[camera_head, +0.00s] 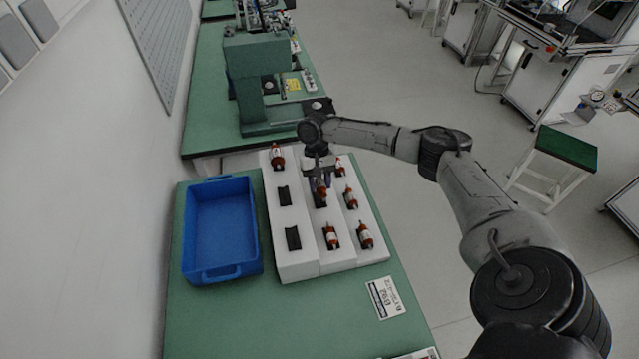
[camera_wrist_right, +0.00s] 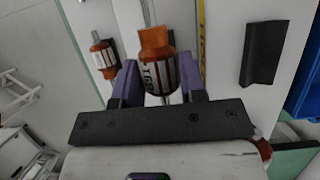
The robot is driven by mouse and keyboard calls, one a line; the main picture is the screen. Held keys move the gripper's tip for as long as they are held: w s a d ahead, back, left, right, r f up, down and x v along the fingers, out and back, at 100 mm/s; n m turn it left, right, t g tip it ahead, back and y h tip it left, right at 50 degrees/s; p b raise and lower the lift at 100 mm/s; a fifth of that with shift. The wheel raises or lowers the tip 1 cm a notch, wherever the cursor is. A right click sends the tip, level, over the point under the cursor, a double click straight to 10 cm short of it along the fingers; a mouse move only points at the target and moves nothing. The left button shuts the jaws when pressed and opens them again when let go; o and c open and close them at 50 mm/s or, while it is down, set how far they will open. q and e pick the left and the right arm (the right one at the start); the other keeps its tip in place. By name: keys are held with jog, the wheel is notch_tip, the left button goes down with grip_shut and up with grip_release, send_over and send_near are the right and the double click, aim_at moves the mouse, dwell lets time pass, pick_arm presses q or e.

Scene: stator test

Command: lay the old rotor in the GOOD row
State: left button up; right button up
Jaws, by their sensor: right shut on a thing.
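My right gripper (camera_head: 320,181) is over the middle row of the white stepped rack (camera_head: 297,265). It is shut on a rotor (camera_head: 321,190) with orange-brown ends and a white lettered band. In the right wrist view this rotor (camera_wrist_right: 157,62) sits between the purple fingers of the gripper (camera_wrist_right: 157,85). The held rotor is at a black cradle in the middle of that row; I cannot tell whether it touches the cradle. In the left row, one rotor (camera_head: 277,156) lies at the far end and two black cradles (camera_head: 284,195) are empty. No GOOD marking is readable. My left gripper is out of view.
Another rotor (camera_head: 332,237) lies nearer in the middle row, and the right row holds three (camera_head: 351,198). An empty blue bin (camera_head: 222,232) stands left of the rack. A printed card (camera_head: 385,298) lies on the green table (camera_head: 300,325). A green machine (camera_head: 250,75) stands behind.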

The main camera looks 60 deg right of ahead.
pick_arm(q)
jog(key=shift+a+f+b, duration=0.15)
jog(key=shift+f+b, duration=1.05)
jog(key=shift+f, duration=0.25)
pick_arm(e)
jog(key=shift+f, duration=1.15)
pick_arm(q)
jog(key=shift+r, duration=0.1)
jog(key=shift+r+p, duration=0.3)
jog(key=shift+p, duration=0.1)
pick_arm(e)
jog(key=shift+r, duration=0.1)
pick_arm(q)
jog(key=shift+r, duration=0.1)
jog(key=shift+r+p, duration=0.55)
jog(key=shift+p, duration=0.1)
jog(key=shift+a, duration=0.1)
pick_arm(e)
jog(key=shift+f, duration=0.3)
jog(key=shift+f, duration=0.25)
jog(key=shift+f, duration=0.35)
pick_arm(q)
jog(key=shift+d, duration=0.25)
pick_arm(e)
jog(key=shift+f, duration=0.2)
